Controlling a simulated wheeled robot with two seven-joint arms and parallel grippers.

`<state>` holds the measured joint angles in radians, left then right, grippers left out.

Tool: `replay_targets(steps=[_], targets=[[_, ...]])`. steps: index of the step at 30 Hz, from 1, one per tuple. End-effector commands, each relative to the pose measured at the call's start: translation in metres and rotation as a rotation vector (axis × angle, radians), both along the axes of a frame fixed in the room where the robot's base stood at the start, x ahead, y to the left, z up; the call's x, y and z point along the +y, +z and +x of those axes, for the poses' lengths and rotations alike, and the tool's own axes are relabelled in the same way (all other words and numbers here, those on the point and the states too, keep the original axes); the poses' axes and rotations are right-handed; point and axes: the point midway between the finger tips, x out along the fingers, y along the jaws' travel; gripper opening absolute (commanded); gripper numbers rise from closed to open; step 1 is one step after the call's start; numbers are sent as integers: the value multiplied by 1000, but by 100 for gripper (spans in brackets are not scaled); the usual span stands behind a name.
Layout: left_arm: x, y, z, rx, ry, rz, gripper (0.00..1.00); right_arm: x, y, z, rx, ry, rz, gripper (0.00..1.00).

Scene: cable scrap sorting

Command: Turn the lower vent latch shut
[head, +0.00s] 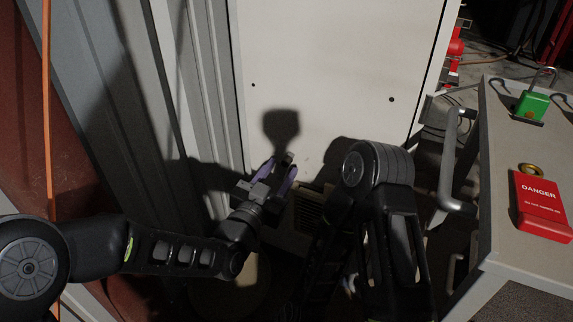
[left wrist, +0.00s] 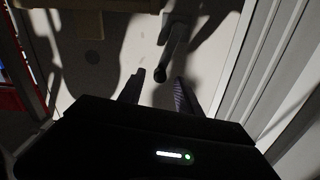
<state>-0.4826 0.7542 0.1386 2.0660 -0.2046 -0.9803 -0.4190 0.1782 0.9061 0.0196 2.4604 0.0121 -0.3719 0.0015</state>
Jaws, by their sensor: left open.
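The latch (left wrist: 173,45) shows in the left wrist view as a grey bar with a dark round end, against the pale cabinet panel. In the head view a small part of it (head: 288,157) shows near my fingertips. My left gripper (head: 278,172) is open, with purple-lined fingers pointing at the panel. In the left wrist view my left gripper (left wrist: 160,85) has the latch's round end between its two fingertips in the picture; contact cannot be told. My right arm stands in front of the panel, but its gripper is out of view.
A slatted beige vent (head: 308,210) is low on the white cabinet (head: 330,70), partly hidden by my right arm. Grey ribbed metal (head: 205,80) stands left. A grey cart (head: 515,255) at right carries a red DANGER tag (head: 540,205) and green padlock (head: 531,106).

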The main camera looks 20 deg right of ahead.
Motion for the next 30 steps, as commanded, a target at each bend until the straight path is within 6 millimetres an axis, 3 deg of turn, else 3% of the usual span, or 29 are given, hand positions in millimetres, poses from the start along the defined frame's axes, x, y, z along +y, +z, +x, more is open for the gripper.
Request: replay_targets(steps=[7,18,30], targets=[[-25,-2,23,-1,-1,-1,41,-1,-11,2,-2,-1,2,43],[-29,0,27,1,0,-1,40,-1,-11,3,-2,-2,2,43],[-29,0,27,1,0,-1,8,-1,-11,2,-2,-2,2,43]])
